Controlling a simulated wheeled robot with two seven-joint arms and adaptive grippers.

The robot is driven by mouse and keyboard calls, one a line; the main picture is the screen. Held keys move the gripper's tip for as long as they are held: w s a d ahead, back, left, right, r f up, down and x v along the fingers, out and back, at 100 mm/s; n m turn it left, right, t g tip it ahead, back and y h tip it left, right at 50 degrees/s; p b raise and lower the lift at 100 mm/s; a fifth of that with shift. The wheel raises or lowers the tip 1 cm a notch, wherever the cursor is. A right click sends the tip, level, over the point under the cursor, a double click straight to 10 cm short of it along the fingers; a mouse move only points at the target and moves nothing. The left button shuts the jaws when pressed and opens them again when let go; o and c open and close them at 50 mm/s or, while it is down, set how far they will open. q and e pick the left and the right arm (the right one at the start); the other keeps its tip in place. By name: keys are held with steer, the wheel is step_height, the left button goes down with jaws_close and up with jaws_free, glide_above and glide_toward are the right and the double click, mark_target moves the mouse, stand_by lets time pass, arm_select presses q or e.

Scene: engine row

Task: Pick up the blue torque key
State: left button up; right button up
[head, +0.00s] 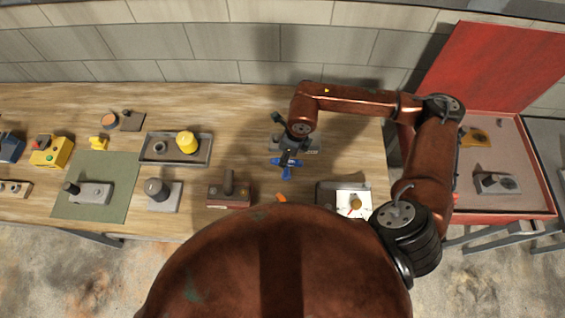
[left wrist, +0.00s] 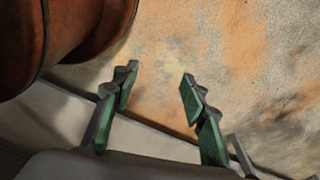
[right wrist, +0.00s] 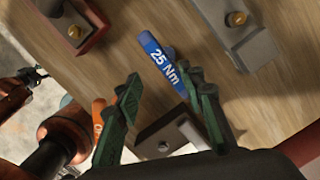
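The blue torque key (head: 286,163) lies on the wooden bench, below my right gripper (head: 290,149). In the right wrist view the blue key (right wrist: 164,62) shows a white "25 Nm" label. My right gripper (right wrist: 161,80) is open there, its fingers spread with the key ahead of and between the tips. One fingertip overlaps the key's right edge in the picture; I cannot tell whether they touch. My left gripper (left wrist: 158,76) is open and empty over the stained floor. It is not in the head view.
A grey block with a brass bolt (right wrist: 236,19) lies near the key. A dark red block (head: 229,193) stands left of it. A tray with a white card (head: 354,203) is at right.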

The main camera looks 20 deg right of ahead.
steer(key=shift+f+b, duration=0.35)
steer(key=shift+f, duration=0.25)
steer(key=b, duration=0.4)
glide_above(285, 170)
steer(key=f, duration=0.4)
steer(key=shift+w+d+f, duration=0.15)
steer(key=shift+d, duration=0.05)
steer(key=shift+f+b, duration=0.6)
steer(key=shift+b, duration=0.1)
steer(key=shift+f, duration=0.45)
steer(key=shift+w+f, duration=0.15)
steer(key=shift+f, duration=0.7)
steer(key=f, duration=0.1)
steer(key=f+p, duration=0.1)
steer(key=f, duration=0.1)
steer(key=f+p, duration=0.1)
steer(key=shift+w+f, duration=0.15)
steer(key=shift+w, duration=0.1)
steer(key=shift+w+f, duration=0.1)
steer(key=shift+f, duration=0.45)
arm_select(q)
steer(key=f, duration=0.1)
steer(key=s+f, duration=0.1)
steer(key=f, duration=0.1)
steer(key=s+f, duration=0.1)
steer(key=f, duration=0.1)
arm_select(e)
steer(key=shift+c, duration=0.6)
